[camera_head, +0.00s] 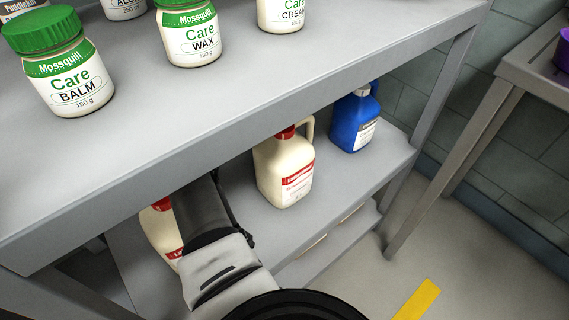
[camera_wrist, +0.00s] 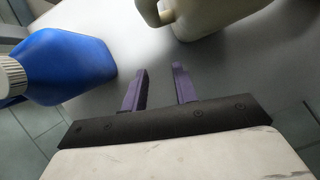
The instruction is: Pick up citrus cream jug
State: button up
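A cream-coloured jug (camera_head: 284,168) with a red cap and red label stands upright on the lower shelf. A second cream jug (camera_head: 160,232) with a red cap stands further left, partly hidden by my arm. The label print is too small to show which is citrus cream. In the wrist view, my gripper (camera_wrist: 159,72) is open, its two purple fingers apart with nothing between them. A cream jug (camera_wrist: 218,14) with its handle lies beyond the fingers at upper right; I cannot tell which one. In the head view my fingers are hidden.
A blue jug (camera_head: 354,120) stands on the lower shelf to the right; a blue jug with a white cap (camera_wrist: 72,66) is left of my fingers. The upper shelf (camera_head: 190,108) overhangs and holds several jars, including Care Balm (camera_head: 66,75) and Care Wax (camera_head: 190,38).

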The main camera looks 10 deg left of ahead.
aim_at(308, 124)
jog(key=s+d, duration=0.1)
jog(key=s, duration=0.1)
jog(key=s+d, duration=0.1)
jog(key=s, duration=0.1)
jog(key=s+d, duration=0.1)
jog(key=s, duration=0.1)
jog(key=shift+d+f+b, duration=0.25)
jog(key=shift+f+b, duration=0.05)
jog(key=shift+b, duration=0.05)
jog(key=shift+f, duration=0.3)
grip_shut()
